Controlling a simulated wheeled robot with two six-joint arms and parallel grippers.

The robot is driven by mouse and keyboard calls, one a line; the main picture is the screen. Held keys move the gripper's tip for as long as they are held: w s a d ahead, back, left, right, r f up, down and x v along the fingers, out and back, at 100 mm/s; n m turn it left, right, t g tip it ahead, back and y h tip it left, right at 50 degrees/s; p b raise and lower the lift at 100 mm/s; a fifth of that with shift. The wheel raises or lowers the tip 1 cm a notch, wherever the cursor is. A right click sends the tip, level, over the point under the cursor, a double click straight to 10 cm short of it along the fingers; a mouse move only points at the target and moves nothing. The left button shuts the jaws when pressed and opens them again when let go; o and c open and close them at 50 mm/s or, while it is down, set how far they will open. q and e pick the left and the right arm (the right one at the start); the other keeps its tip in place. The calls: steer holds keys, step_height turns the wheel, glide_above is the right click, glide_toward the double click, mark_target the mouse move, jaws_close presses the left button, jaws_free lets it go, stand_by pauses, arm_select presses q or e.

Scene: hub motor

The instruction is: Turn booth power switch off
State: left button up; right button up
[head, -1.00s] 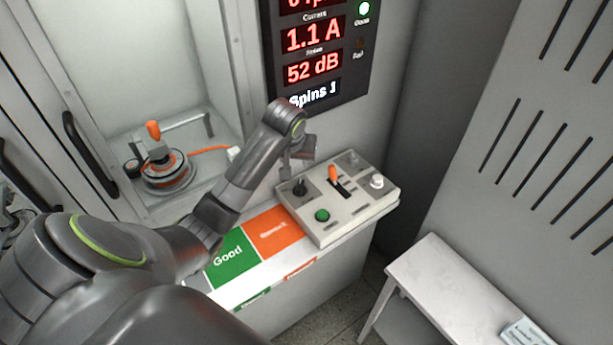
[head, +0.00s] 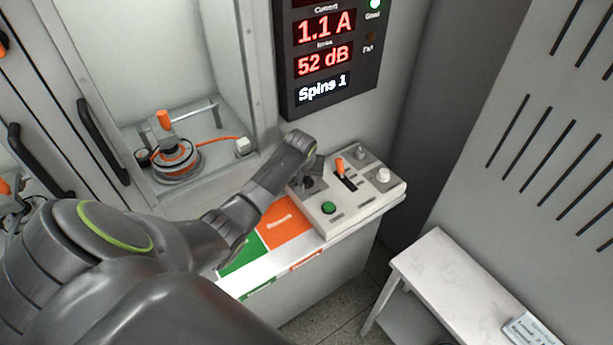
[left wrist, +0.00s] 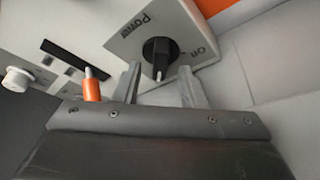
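The power switch is a black rotary knob (left wrist: 157,52) on a grey plate labelled "Power" and "Off" in the left wrist view. Its white mark points toward my gripper, not at the "Off" label. My left gripper (left wrist: 160,82) is open, with one finger on each side near the knob. I cannot tell whether the fingers touch it. In the head view my left gripper (head: 313,174) is over the left part of the control box (head: 352,205) and partly hides the knob (head: 308,184). My right gripper is out of view.
The box also bears an orange lever (head: 340,166), a green button (head: 328,207) and a white knob (head: 383,175). A motor (head: 177,160) sits in the booth at left. The display (head: 325,60) reads 1.1 A and 52 dB. A white table (head: 440,270) stands at right.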

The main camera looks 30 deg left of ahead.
arm_select(q)
steer(key=shift+x, duration=0.85)
jaws_close()
